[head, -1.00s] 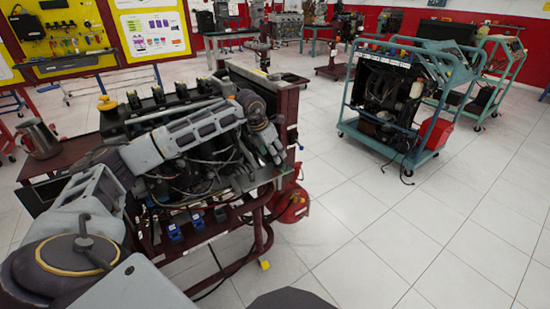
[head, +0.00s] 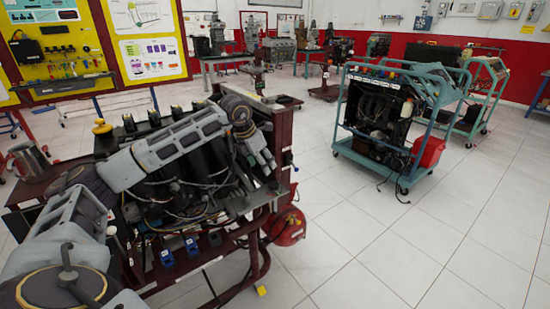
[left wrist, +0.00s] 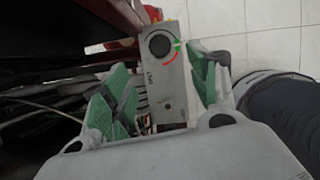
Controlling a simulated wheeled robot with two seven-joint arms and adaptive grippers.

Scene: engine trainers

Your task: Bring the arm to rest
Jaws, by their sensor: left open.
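My left arm reaches in from the left in the head view, and its gripper (head: 262,155) hangs at the right end of the engine trainer. In the left wrist view the gripper (left wrist: 160,92) has its two green-padded fingers spread apart. Between and beyond them is a grey control box (left wrist: 168,90) with a black round knob and a green and red arc. I see nothing held. The engine trainer (head: 205,225), a dark engine on a dark red frame, stands below and behind the arm, partly hidden by it. My right gripper is not in view.
A teal trolley (head: 400,125) with a black unit stands to the right. The white tiled floor (head: 400,245) between is clear.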

